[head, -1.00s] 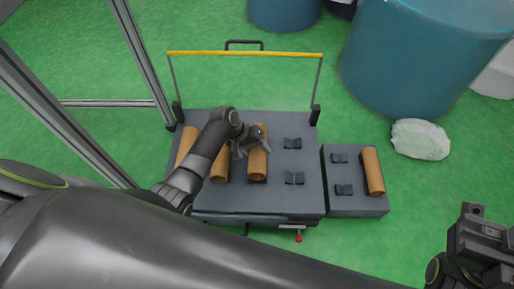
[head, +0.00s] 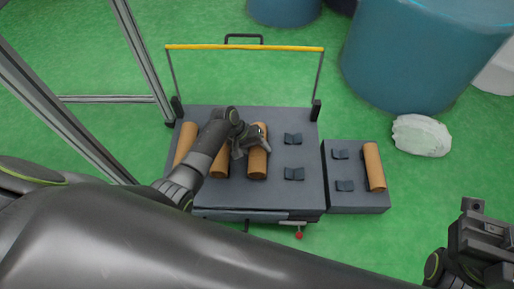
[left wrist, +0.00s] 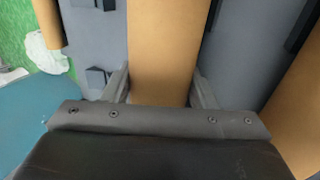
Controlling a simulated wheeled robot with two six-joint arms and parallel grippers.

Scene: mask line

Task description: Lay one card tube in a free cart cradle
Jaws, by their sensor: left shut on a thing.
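My left gripper (head: 252,140) is shut on a brown card tube (head: 257,165) on the grey cart (head: 270,200). In the left wrist view the fingers sit on both sides of this held tube (left wrist: 168,50). I cannot tell whether it rests in its cradle or is slightly raised. Two more tubes, an outer one (head: 185,147) and a middle one (head: 220,168), lie to its left, partly hidden by my arm. To its right, a cart cradle of two dark supports (head: 293,139) (head: 294,174) is empty. My right gripper (head: 480,240) is at the right edge, its fingers unclear.
A grey block (head: 356,203) beside the cart holds another tube (head: 374,165) and an empty cradle (head: 344,185). A yellow handle bar (head: 245,47) spans the cart's far side. A blue drum (head: 410,65) and a pale lump (head: 421,136) stand on the green floor.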

